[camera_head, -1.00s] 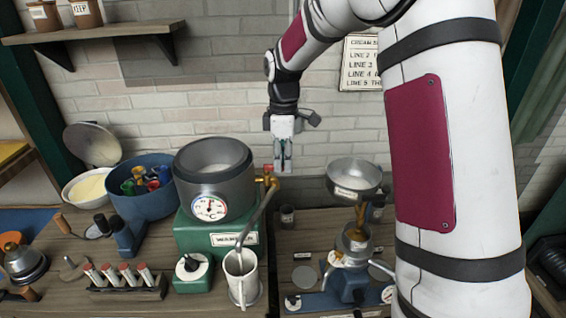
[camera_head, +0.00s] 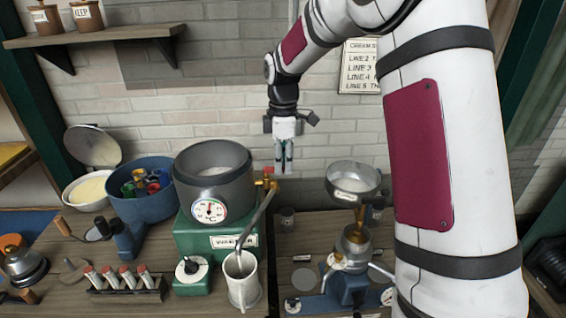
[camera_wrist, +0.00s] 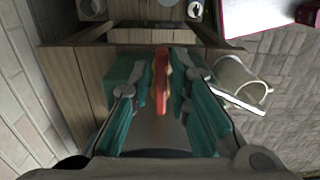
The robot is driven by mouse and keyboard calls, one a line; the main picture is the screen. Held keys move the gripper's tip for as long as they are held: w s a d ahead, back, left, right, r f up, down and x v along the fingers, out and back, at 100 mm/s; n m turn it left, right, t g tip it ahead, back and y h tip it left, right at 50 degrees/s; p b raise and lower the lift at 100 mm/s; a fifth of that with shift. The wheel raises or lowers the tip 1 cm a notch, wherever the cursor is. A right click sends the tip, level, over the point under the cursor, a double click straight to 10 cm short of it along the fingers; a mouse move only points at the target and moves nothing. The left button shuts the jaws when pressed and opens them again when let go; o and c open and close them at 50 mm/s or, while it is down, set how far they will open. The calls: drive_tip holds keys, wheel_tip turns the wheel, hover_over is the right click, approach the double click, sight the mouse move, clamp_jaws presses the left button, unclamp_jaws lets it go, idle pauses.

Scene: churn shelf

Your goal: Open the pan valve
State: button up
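The pan valve (camera_head: 268,180) is a brass fitting with a red handle on the right side of the grey pan (camera_head: 214,188). My gripper (camera_head: 284,168) points down just right of the valve in the head view. In the wrist view, the red handle (camera_wrist: 160,82) shows between the two teal fingers of my gripper (camera_wrist: 162,66), with gaps on both sides. The gripper is open and holds nothing. Whether a fingertip touches the handle cannot be told.
The pan has a dial and sits on a green warmer (camera_head: 200,240). A blue tub (camera_head: 145,205) stands left of it. A separator with a metal bowl (camera_head: 353,185) stands to the right, near my arm. The brick wall is behind.

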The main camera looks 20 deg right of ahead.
wheel_tip(320, 180, up, 12)
idle(0.7)
drive_tip(key=shift+s+r, duration=0.1)
idle(0.3)
drive_tip(key=s+a+r+m+t, duration=0.1)
drive_tip(key=s+a+r+m, duration=0.3)
drive_tip(key=s, duration=0.4)
drive_tip(key=s+f+m+t, duration=0.1)
drive_tip(key=s+m, duration=0.4)
drive_tip(key=s, duration=0.6)
drive_tip(key=s+a+f+m+t, duration=0.1)
drive_tip(key=s+m, duration=0.4)
drive_tip(key=s, duration=0.6)
drive_tip(key=shift+s+f+m+t, duration=0.3)
drive_tip(key=shift+f+t, duration=0.15)
drive_tip(key=shift+t, duration=0.75)
drive_tip(key=shift+a, duration=0.1)
idle(2.1)
